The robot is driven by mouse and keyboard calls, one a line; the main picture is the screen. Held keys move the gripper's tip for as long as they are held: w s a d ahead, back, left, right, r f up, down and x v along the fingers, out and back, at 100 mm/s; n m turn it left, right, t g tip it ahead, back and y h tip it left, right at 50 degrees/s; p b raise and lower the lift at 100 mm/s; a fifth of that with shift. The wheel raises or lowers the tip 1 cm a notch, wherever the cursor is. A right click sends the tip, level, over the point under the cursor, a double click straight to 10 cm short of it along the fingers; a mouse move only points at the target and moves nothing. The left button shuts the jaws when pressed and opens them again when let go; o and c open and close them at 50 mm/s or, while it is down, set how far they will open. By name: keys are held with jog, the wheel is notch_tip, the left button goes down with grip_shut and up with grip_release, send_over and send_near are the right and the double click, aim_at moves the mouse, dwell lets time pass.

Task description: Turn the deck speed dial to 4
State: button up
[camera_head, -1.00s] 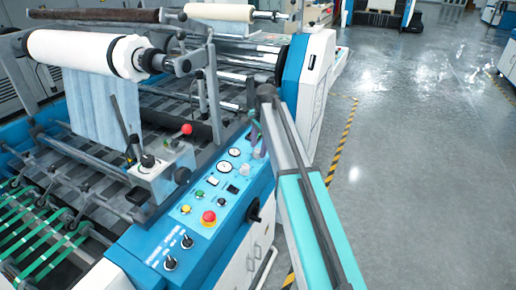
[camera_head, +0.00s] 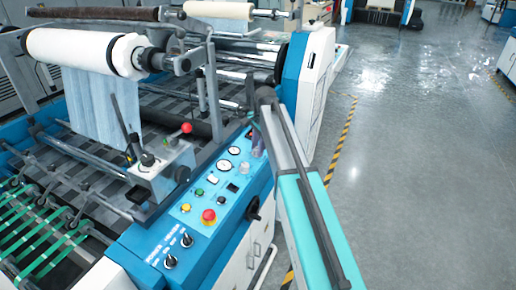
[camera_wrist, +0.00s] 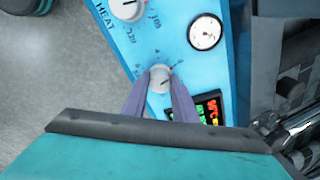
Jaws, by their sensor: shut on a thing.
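The deck speed dial (camera_wrist: 160,77) is a small pale grey knob on the blue control panel (camera_wrist: 172,30) in the wrist view. A red mark shows at its upper right edge, and small scale marks surround it, too small to read. My gripper (camera_wrist: 161,92) is shut on this knob, with one purple-grey finger on each side of it. In the head view my gripper (camera_head: 257,146) reaches down to the far right end of the panel; the knob is hidden or too small to make out there.
A heat dial (camera_wrist: 128,8) and a round gauge (camera_wrist: 205,33) sit near the knob. A lit display (camera_wrist: 209,108) is close to the right finger. A red stop button (camera_head: 208,215) is on the near panel. Open floor (camera_head: 420,170) lies right.

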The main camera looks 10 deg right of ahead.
jog(key=shift+f+n, duration=0.1)
jog(key=shift+n, duration=0.3)
jog(key=n+b, duration=0.1)
jog(key=n, duration=0.4)
jog(key=shift+s+d+b, duration=0.1)
jog(key=shift+s+b, duration=0.05)
jog(key=shift+b, duration=0.15)
jog(key=n+y+b, duration=0.1)
jog(key=n, duration=0.4)
jog(key=shift+n+t, duration=0.3)
jog(key=shift+n, duration=0.1)
jog(key=o, duration=1)
jog(key=shift+o, duration=0.2)
jog(key=shift+r, duration=0.2)
jog(key=b+v, duration=0.3)
jog(key=v, duration=1)
jog(key=shift+r, duration=0.2)
